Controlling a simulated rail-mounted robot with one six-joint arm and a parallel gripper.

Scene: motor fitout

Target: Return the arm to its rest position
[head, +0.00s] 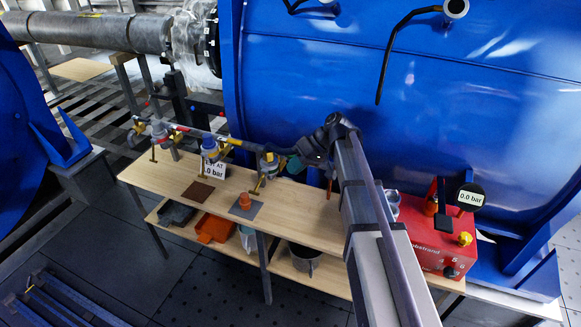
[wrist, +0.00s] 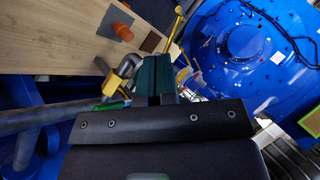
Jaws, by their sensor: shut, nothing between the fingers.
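My gripper shows in the wrist view (wrist: 158,75) as two dark green fingers close together above a black plate with screws. It is shut and empty. In the head view my grey arm reaches up from the lower right over the bench, and my gripper (head: 290,162) is at its far end, small and partly hidden by the wrist. It is beside the pipe fittings above the wooden bench (head: 310,215). I cannot tell from these views whether it touches any fitting.
A row of valves (head: 210,143) on piping runs along the bench. An orange part (head: 245,201) stands on a grey mat. A red box (head: 440,250) with a 0.0 bar gauge stands at right. The large blue motor housing (head: 400,100) rises behind. Bins and a pot (head: 304,258) sit on the lower shelf.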

